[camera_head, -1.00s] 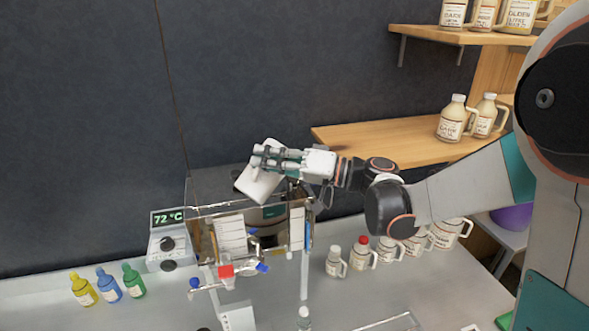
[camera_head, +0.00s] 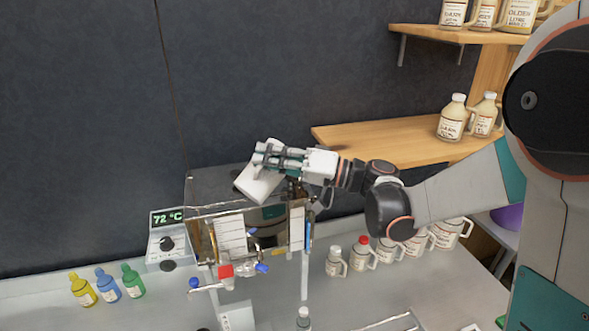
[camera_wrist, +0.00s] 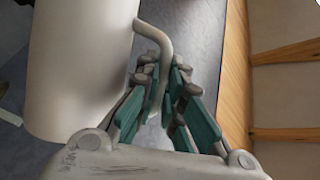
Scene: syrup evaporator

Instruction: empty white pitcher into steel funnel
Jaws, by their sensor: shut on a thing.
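The white pitcher (camera_head: 257,186) is in the head view, tilted over the evaporator with its lower end to the left. My gripper (camera_head: 270,157) is shut on its handle. In the wrist view the pitcher body (camera_wrist: 75,70) fills the left side, and its curved handle (camera_wrist: 155,38) runs between the fingers of my gripper (camera_wrist: 165,105). The pitcher's mouth and contents are hidden. I cannot make out the steel funnel in either view; the pitcher, gripper and evaporator may cover it.
The evaporator (camera_head: 262,222) has valves with red and blue handles at its front. A 72 °C display (camera_head: 167,218) stands to its left, near several coloured bottles (camera_head: 108,285). Jugs (camera_head: 387,250) line the counter at right, below a wooden shelf (camera_head: 390,140).

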